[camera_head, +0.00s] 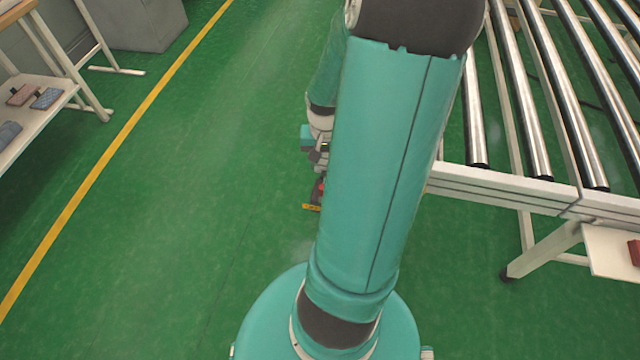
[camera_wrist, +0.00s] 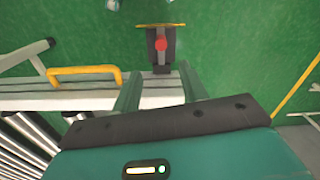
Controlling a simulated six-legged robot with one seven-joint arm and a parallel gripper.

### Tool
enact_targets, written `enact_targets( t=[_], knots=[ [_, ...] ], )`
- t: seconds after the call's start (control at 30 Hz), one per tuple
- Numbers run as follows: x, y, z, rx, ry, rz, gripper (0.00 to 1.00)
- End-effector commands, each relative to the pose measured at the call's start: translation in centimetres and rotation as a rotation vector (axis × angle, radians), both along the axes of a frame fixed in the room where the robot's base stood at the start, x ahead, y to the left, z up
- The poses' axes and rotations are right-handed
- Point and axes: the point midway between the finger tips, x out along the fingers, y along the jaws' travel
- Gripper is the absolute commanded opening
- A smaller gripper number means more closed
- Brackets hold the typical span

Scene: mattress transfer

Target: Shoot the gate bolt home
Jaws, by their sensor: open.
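The gate bolt (camera_wrist: 158,57) shows in the wrist view as a dark bracket with a red knob (camera_wrist: 161,43) and a thin yellow bar (camera_wrist: 160,25) across its far end. It sticks out beyond the white rail. My gripper (camera_wrist: 158,72) is open, its two teal fingers apart, with the bracket and red knob ahead of the gap between them. Nothing is held. In the head view my arm hides most of this area; only a bit of red (camera_head: 319,188) and a yellow edge (camera_head: 311,207) show beside it. How far the bolt is slid I cannot tell.
A roller conveyor (camera_head: 535,90) with a white side rail (camera_head: 500,187) stands at the right. A yellow handle (camera_wrist: 85,74) sits on the rail. A white shelf (camera_head: 40,110) with small items is at the left. Green floor (camera_head: 190,190) lies clear between.

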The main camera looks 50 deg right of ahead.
Motion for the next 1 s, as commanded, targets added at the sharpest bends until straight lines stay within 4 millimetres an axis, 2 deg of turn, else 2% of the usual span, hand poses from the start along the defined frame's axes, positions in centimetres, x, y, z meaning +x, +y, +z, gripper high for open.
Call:
enact_targets(
  t=[0.7,0.83,1.0],
  knots=[
    [0.4,0.3,-11.6,0.002,0.002,0.005,0.43],
    [0.4,0.3,-12.7,0.001,0.001,0.004,0.43],
    [0.4,0.2,-13.2,-0.001,0.000,0.003,0.43]
  ],
)
